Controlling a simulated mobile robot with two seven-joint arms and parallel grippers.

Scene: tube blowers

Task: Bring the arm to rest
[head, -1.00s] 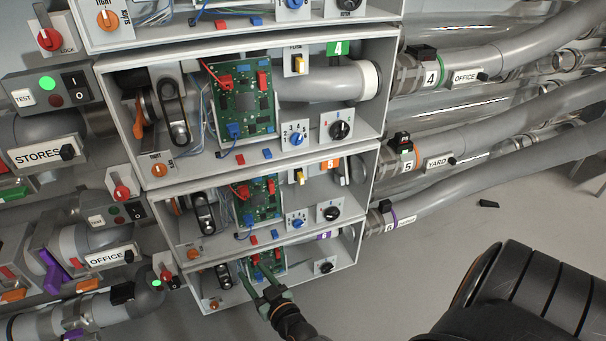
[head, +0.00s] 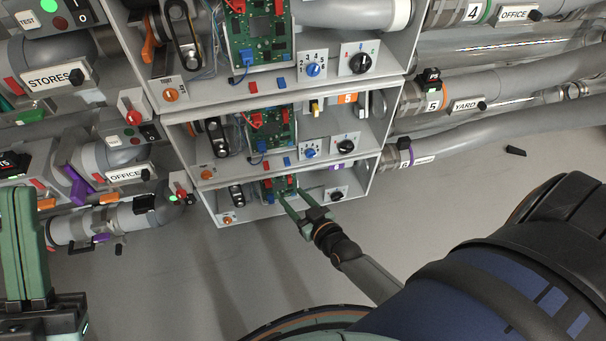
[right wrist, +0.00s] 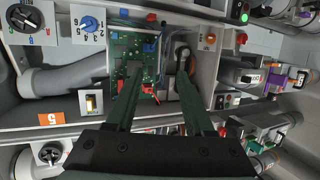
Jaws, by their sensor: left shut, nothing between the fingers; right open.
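My right gripper (head: 291,197) reaches from the lower right to the front of the lowest open box (head: 288,212). Its green fingers are apart with nothing between them. In the right wrist view the open fingers (right wrist: 158,66) lie in front of a green circuit board (right wrist: 125,48) and a dark belt lever (right wrist: 183,60); I cannot tell whether they touch anything. My left gripper (head: 17,205) stands upright at the lower left edge, its green fingers shut together and empty, clear of the boxes.
Boxes with boards and knobs are stacked above, the middle one (head: 330,165) labelled 5. Grey pipes (head: 455,140) run off to the right. Valves and pipes (head: 105,222) stand at the left near my left gripper. The grey floor (head: 150,285) below is open.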

